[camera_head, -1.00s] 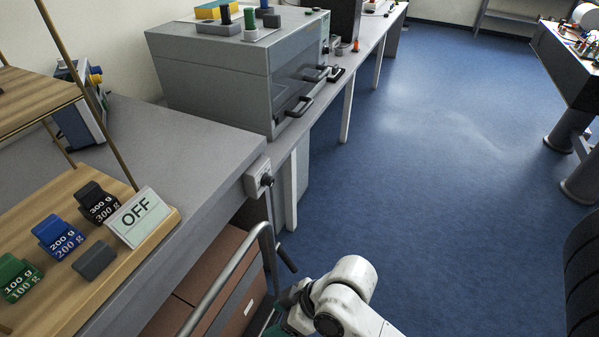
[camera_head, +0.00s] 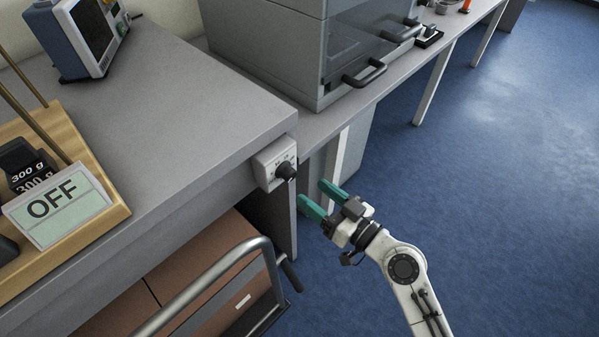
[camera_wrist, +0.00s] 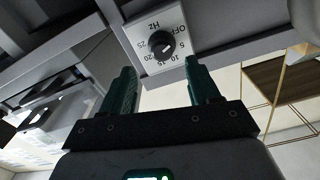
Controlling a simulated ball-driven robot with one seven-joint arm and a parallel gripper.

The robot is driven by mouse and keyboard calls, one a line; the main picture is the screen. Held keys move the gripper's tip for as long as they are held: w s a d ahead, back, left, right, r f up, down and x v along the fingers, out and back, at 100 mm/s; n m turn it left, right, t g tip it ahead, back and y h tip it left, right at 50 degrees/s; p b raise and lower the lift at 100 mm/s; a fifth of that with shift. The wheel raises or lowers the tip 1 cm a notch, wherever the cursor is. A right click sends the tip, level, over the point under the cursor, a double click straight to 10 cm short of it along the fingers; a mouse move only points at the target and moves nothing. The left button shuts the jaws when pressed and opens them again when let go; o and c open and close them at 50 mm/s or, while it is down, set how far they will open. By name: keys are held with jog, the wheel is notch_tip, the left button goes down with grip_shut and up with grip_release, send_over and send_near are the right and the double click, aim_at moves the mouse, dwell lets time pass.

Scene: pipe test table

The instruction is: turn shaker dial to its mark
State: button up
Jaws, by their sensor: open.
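The shaker dial is a black knob (camera_head: 286,170) on a pale control box (camera_head: 268,163) at the front edge of the grey bench. In the wrist view the knob (camera_wrist: 161,45) sits on a white plate (camera_wrist: 141,27) marked OFF, Hz and numbers from 5 to 25. Its pointer line looks aimed toward the lower numbers, but is too small to read exactly. My gripper (camera_head: 322,198), with green fingers, is open and empty, a little right of and below the knob. In the wrist view my gripper (camera_wrist: 158,90) has its fingers apart, short of the knob and not touching it.
A metal cart handle (camera_head: 240,255) stands below the bench, left of my arm. A grey cabinet with handles (camera_head: 365,73) stands on the bench behind. An OFF sign (camera_head: 58,207) stands on a wooden stand at left. Blue floor (camera_head: 480,220) is clear at right.

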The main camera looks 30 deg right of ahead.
aim_at(292, 178)
jog(key=p+x, duration=0.1)
jog(key=x, duration=0.6)
jog(key=shift+a, duration=0.1)
jog(key=shift+c, duration=0.2)
jog(key=c, duration=1)
